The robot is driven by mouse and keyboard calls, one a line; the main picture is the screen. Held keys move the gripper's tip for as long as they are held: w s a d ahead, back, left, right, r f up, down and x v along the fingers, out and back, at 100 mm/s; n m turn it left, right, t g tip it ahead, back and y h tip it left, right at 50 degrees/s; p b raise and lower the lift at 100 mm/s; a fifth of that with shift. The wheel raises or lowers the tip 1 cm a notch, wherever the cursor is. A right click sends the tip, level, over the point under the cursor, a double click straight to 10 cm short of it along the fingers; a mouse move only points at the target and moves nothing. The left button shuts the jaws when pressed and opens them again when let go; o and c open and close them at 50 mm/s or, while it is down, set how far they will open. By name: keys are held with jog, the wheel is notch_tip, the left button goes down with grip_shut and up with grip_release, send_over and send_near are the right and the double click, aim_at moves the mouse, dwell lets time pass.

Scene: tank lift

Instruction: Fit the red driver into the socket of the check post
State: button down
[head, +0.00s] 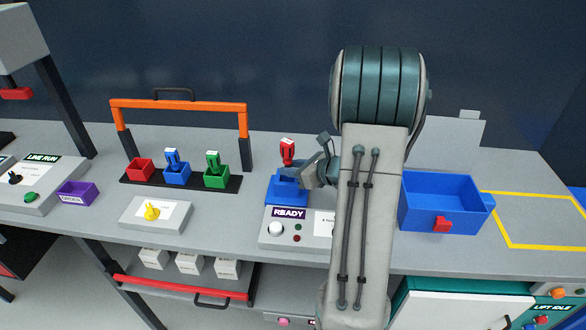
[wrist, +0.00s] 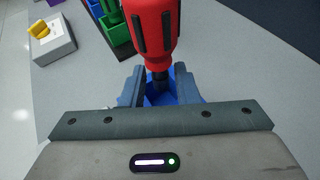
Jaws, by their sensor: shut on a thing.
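The red driver (head: 288,150) stands upright, handle up, over the blue check post (head: 285,192) behind the READY sign. My gripper (head: 300,174) reaches in from the right and is shut on the driver below its handle. In the wrist view the red handle (wrist: 155,28) rises between my gripper's fingers (wrist: 158,88), with the dark shaft below it. Part of the blue post (wrist: 160,96) shows under the shaft. The socket and the shaft's tip are hidden, so I cannot tell whether the tip is inside.
A rack (head: 180,184) at left has an empty red holder (head: 139,169) and holders with blue and green drivers, under an orange frame (head: 180,103). A yellow knob (head: 152,211) sits in front. A blue bin (head: 440,203) stands right of my arm. A yellow-outlined area (head: 545,220) is clear.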

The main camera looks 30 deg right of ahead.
jog(key=shift+f+b, duration=1.25)
